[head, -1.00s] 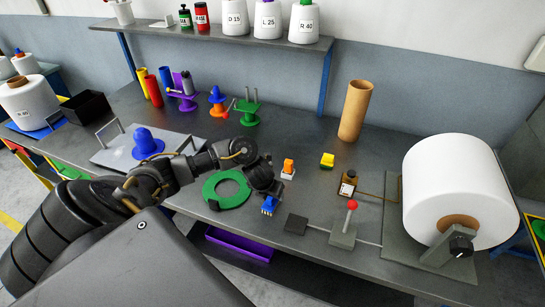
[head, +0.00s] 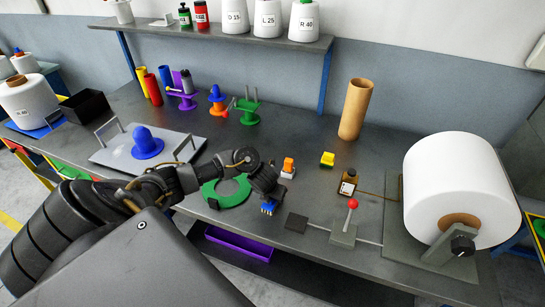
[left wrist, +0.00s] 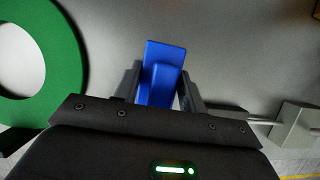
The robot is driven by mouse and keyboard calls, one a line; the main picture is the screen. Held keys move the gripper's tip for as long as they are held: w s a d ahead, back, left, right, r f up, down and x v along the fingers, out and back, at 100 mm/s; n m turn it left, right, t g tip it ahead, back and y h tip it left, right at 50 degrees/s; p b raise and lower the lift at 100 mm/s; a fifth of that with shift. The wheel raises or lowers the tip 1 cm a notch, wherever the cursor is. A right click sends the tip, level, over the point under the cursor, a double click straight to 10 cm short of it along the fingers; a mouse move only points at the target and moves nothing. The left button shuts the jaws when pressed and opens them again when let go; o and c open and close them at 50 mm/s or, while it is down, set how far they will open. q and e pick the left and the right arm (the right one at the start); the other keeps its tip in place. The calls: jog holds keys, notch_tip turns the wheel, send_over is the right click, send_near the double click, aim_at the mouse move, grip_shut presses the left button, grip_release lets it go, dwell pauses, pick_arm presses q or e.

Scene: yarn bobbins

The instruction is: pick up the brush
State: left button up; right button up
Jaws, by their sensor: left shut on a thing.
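The blue brush (head: 268,209) is at the front part of the workbench, right of the green ring. My left gripper (head: 270,200) is over it, pointing down, with its fingers closed on the brush. In the left wrist view the blue brush (left wrist: 163,75) sits between the two dark fingers (left wrist: 160,88). Part of the brush is hidden by the gripper. I cannot tell whether it is clear of the bench top. My right gripper is not in view.
The green ring (head: 211,188) lies just left of the gripper. A dark square pad (head: 296,222) and a red-knobbed lever (head: 343,234) are to the right. Small orange (head: 288,165) and yellow (head: 327,159) items stand behind. A large white roll (head: 450,185) fills the right.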

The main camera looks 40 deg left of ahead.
pick_arm(q)
jog(key=shift+r, duration=0.1)
jog(key=shift+r, duration=0.45)
notch_tip(320, 180, up, 3)
jog(key=shift+w+f+p, duration=0.1)
jog(key=shift+f+p, duration=0.1)
jog(key=shift+p, duration=0.3)
jog(key=shift+s+a+r+b, duration=0.95)
jog(key=shift+s+a+r, duration=1.45)
jog(key=shift+a, duration=0.2)
jog(key=shift+s+a+r+b, duration=0.9)
jog(key=shift+s+a+r, duration=1.4)
jog(key=shift+s+a, duration=0.25)
jog(key=shift+w, duration=0.15)
